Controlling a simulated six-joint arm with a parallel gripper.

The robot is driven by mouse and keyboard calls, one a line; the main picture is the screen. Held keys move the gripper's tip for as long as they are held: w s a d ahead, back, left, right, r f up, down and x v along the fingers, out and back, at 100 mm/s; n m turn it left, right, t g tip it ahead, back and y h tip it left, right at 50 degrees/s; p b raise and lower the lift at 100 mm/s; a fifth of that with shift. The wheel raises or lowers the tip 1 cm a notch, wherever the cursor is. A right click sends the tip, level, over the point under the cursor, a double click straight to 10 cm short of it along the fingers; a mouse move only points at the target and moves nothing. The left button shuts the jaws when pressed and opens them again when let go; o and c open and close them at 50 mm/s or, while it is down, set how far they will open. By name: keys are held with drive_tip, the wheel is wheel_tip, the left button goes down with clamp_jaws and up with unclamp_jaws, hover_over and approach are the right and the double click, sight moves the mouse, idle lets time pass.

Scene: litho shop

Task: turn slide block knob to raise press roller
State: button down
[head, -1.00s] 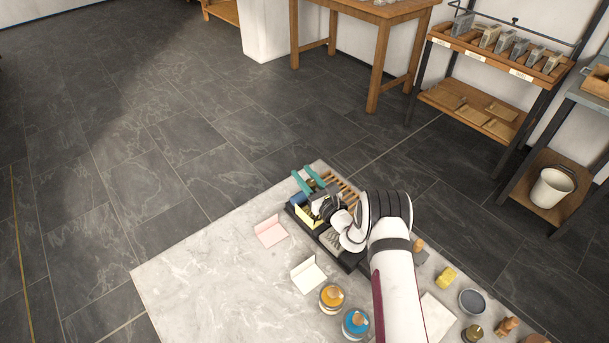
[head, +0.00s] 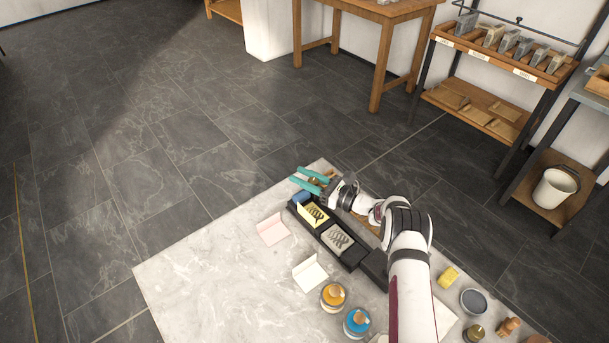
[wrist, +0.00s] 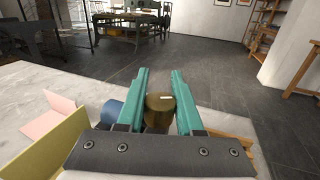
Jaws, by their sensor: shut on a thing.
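My gripper (head: 308,181) is at the far end of the small press, its teal fingers pointing left in the head view. In the wrist view, a round brass knob (wrist: 160,109) with a pale mark sits between the two fingers (wrist: 158,95), and the gripper is shut on it. The blue roller (head: 300,198) lies just beside it at the end of the black press bed (head: 352,260). It also shows in the wrist view (wrist: 113,111), left of the fingers and partly hidden. Whether the roller is lifted is hard to tell.
On the bed are a yellow sheet (head: 313,214) and a grey printed stone (head: 341,240). Pink (head: 271,229) and white (head: 309,273) folded cards, ink jars (head: 333,298) and a yellow sponge (head: 448,277) stand on the marble table (head: 200,280). Its front left is clear.

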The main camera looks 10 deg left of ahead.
drive_tip(key=shift+s+a+n+g+y, duration=0.15)
drive_tip(key=shift+n+g+y, duration=0.15)
drive_tip(key=shift+n+g, duration=0.35)
drive_tip(key=shift+s+d+n+g+y, duration=0.1)
drive_tip(key=shift+n+g+y, duration=0.25)
drive_tip(key=shift+g, duration=0.5)
drive_tip(key=shift+a, duration=0.1)
drive_tip(key=c, duration=0.6)
unclamp_jaws()
drive_tip(key=shift+o, duration=0.2)
drive_tip(key=v, duration=1.6)
drive_tip(key=shift+r, duration=0.1)
